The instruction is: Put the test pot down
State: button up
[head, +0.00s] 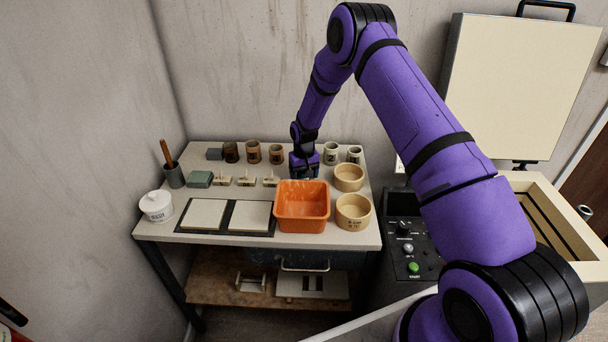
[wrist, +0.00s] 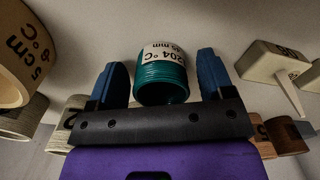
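A small teal ribbed pot (wrist: 163,82) with a pale label reading "204 °C" is in the wrist view, its label turned upside down. My gripper (wrist: 162,73) has its two blue fingers on either side of it, with a narrow gap at each side. The pot appears to stand on the pale tabletop. In the head view, my gripper (head: 307,176) points down over the worktable (head: 343,240), behind the orange bin; the pot cannot be made out there.
The orange bin (head: 302,212) is just in front of my gripper. Two pale yellow bowls (head: 353,218) (head: 349,183) stand to the right. Labelled mugs (head: 331,153) and brown cups (head: 253,157) line the back.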

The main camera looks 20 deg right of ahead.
jog(key=s+r+t, duration=0.1)
jog(key=s+r, duration=0.2)
jog(key=r, duration=1.2)
jog(key=s+r, duration=0.4)
jog(key=r, duration=1.1)
jog(key=s+r+t, duration=0.2)
jog(key=s+r, duration=1)
jog(key=r, duration=0.1)
jog(key=s+r+t, duration=0.1)
jog(key=s+r, duration=0.1)
jog(key=s, duration=1.2)
jog(key=s+d+r+t, duration=0.1)
jog(key=s+r, duration=0.2)
jog(key=s, duration=1.1)
jog(key=shift+r, duration=0.3)
